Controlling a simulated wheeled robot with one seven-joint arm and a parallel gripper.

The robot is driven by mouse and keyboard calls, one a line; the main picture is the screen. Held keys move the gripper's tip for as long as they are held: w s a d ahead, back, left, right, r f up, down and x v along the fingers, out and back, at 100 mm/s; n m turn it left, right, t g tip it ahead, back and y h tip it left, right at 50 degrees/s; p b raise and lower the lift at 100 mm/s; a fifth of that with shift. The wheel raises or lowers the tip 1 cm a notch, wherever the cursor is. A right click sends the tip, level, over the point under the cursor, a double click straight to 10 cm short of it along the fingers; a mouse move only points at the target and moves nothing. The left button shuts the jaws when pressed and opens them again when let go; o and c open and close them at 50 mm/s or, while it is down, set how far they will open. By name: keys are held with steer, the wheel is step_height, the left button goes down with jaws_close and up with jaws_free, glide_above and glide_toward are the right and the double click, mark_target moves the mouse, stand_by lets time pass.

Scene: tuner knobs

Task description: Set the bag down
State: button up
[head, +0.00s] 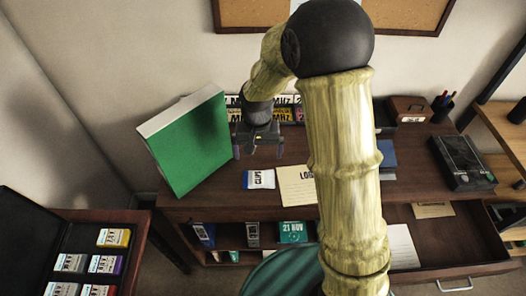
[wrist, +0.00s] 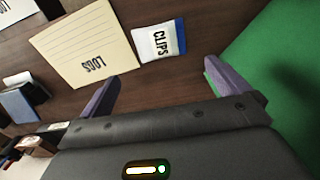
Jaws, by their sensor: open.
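The bag (head: 259,180) is small, white and blue, and labelled CLIPS. It lies flat on the dark wooden desk (head: 225,205), just left of the LOGS folder. It also shows in the wrist view (wrist: 160,41), beyond the gap between the purple fingertips. My gripper (head: 258,152) is open and empty above the back part of the desk, apart from the bag. In the wrist view its two fingers (wrist: 160,82) are spread wide with nothing between them.
A cream LOGS folder (head: 298,186) lies right of the bag. A large green binder (head: 187,143) stands tilted at the left. A black device (head: 463,162) sits at the right. An open drawer (head: 440,240) juts out in front. An open case (head: 70,250) stands lower left.

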steer(key=s+d+r+t, duration=0.1)
steer(key=s+d+r, duration=0.2)
steer(key=s+d, duration=0.3)
steer(key=s+d+r+t, duration=0.1)
steer(key=s+d+r, duration=0.2)
steer(key=s+d, duration=0.3)
steer(key=shift+s+d+r+t, duration=0.3)
steer(key=shift+d+r, duration=0.1)
steer(key=shift+d, duration=0.4)
